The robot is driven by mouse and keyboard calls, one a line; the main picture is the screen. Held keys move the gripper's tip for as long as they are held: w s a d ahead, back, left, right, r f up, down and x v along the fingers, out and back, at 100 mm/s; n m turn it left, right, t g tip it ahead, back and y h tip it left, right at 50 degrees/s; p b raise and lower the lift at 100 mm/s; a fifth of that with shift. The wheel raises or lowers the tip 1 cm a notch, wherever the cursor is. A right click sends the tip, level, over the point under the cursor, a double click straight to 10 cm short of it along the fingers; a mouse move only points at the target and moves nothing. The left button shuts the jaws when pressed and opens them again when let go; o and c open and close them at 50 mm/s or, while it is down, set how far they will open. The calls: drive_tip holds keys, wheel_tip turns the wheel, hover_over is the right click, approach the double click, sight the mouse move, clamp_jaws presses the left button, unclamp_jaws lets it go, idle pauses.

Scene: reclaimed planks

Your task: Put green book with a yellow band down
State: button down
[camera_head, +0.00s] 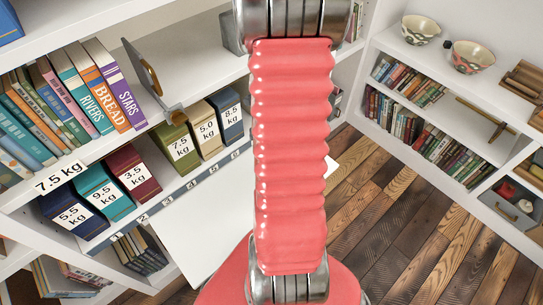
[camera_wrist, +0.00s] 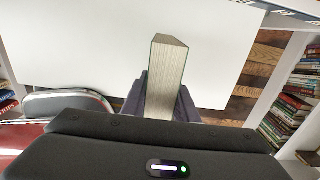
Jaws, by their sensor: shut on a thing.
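In the wrist view a book (camera_wrist: 168,75) stands between the jaws of my gripper (camera_wrist: 160,100), its pale page edges toward the camera. Only a thin dark edge of its cover shows, so its green colour and yellow band cannot be made out. My gripper is shut on it. The book is over or in front of a white surface (camera_wrist: 75,55); whether it touches that surface cannot be told. In the head view my arm covers the middle, and neither the gripper nor the held book shows.
The white surface appears in the head view (camera_head: 205,235) below the left shelf. That shelf holds upright books (camera_head: 105,85), a metal bookend (camera_head: 150,70) and several boxes with kg labels (camera_head: 180,147). Another shelf (camera_head: 430,115) with books and bowls (camera_head: 470,57) stands right. Wooden floor (camera_head: 400,225) lies between.

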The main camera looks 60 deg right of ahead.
drive_tip(key=shift+f, duration=1.1)
drive_tip(key=c, duration=1.4)
unclamp_jaws()
drive_tip(key=shift+f, duration=0.1)
wheel_tip(320, 180, up, 12)
drive_tip(key=shift+r, duration=0.1)
